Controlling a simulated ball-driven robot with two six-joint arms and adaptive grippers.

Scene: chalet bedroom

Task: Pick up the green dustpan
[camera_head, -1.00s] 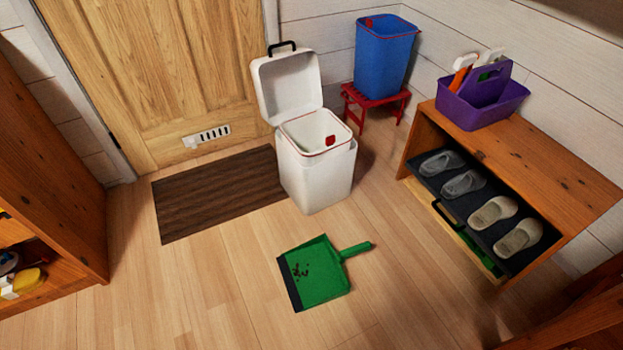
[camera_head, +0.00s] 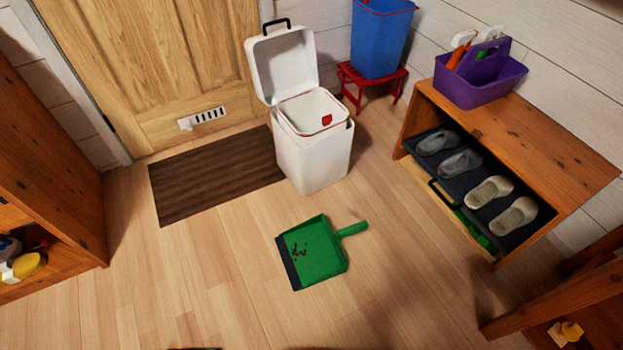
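The green dustpan (camera_head: 322,258) lies flat on the wooden floor in the middle of the view. Its handle points to the upper right, and its dark front lip is on the left. Several small dark bits lie in the pan. Neither of my grippers shows in the view, so nothing is seen touching the dustpan.
A white bin (camera_head: 313,158) with its lid up stands behind the dustpan, beside a brown mat (camera_head: 215,187). A wooden shoe bench (camera_head: 540,135) with its shoe tray (camera_head: 450,178) pulled out is at right. Wooden furniture (camera_head: 50,160) stands at left. The floor around the dustpan is clear.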

